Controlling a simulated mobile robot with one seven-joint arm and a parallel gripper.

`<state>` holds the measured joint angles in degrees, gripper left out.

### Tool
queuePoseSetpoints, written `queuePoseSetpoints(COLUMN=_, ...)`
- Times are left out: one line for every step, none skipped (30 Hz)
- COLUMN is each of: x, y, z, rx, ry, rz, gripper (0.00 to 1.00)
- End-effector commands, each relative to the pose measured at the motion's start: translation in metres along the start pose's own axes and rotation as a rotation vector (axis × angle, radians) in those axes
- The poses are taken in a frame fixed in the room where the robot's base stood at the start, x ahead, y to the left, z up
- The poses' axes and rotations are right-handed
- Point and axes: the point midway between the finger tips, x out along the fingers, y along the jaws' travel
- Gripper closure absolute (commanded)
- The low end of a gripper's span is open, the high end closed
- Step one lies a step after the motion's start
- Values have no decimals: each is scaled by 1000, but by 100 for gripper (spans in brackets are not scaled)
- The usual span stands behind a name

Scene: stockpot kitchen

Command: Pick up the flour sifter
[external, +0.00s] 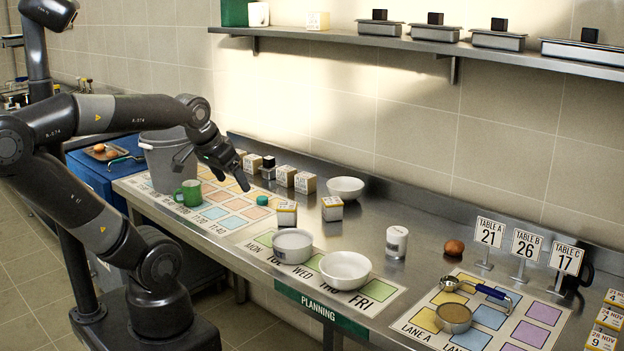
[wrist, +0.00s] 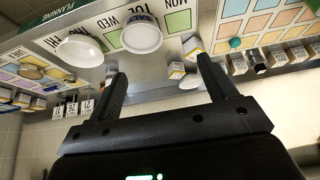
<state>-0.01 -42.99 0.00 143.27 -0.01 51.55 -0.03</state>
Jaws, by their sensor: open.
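I cannot tell for sure which thing is the flour sifter. A round grey metal vessel with a pale top (external: 292,246) stands on the day-marked planning sheet; it also shows in the wrist view (wrist: 142,36). A small metal cup with brown inside (external: 453,318) stands on the lane sheet at the right, beside a blue-handled metal tool (external: 484,290). My gripper (external: 232,177) is open and empty, above the left part of the counter, up and left of the grey vessel. Its two spread fingers show in the wrist view (wrist: 162,66).
Small labelled boxes (external: 332,209), a white can (external: 396,243) and an egg (external: 454,247) stand nearby. A green mug (external: 188,193) and grey bucket (external: 168,158) are at left, number signs (external: 525,246) at right. A shelf (external: 410,42) hangs above.

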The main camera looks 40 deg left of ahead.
Motion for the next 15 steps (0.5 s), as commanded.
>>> queuePoseSetpoints(x=0, y=0, z=0, rx=0, ry=0, rz=0, gripper=23)
queuePoseSetpoints(x=0, y=0, z=0, rx=0, ry=0, rz=0, gripper=23)
queuePoseSetpoints(x=0, y=0, z=-1, rx=1, ry=0, rz=0, gripper=23)
queuePoseSetpoints(x=0, y=0, z=-2, rx=1, ry=-1, rz=1, gripper=23)
queuePoseSetpoints(x=1, y=1, z=-4, rx=1, ry=-2, rz=2, gripper=23)
queuePoseSetpoints(x=2, y=2, z=-8, rx=1, ry=-4, rz=4, gripper=23)
queuePoseSetpoints(x=3, y=3, z=-12, rx=2, ry=-7, rz=6, gripper=23)
queuePoseSetpoints(x=4, y=5, z=-16, rx=3, ry=-10, rz=8, gripper=23)
queuePoseSetpoints(x=7, y=7, z=-24, rx=4, ry=-14, rz=12, gripper=23)
queuePoseSetpoints(x=9, y=10, z=-31, rx=4, ry=-17, rz=14, gripper=23)
queuePoseSetpoints(x=12, y=12, z=-39, rx=5, ry=-21, rz=18, gripper=23)
queuePoseSetpoints(x=16, y=17, z=-49, rx=4, ry=-27, rz=22, gripper=23)
queuePoseSetpoints(x=19, y=20, z=-58, rx=5, ry=-30, rz=25, gripper=23)
queuePoseSetpoints(x=23, y=24, z=-65, rx=4, ry=-34, rz=28, gripper=23)
queuePoseSetpoints(x=28, y=29, z=-76, rx=5, ry=-38, rz=31, gripper=23)
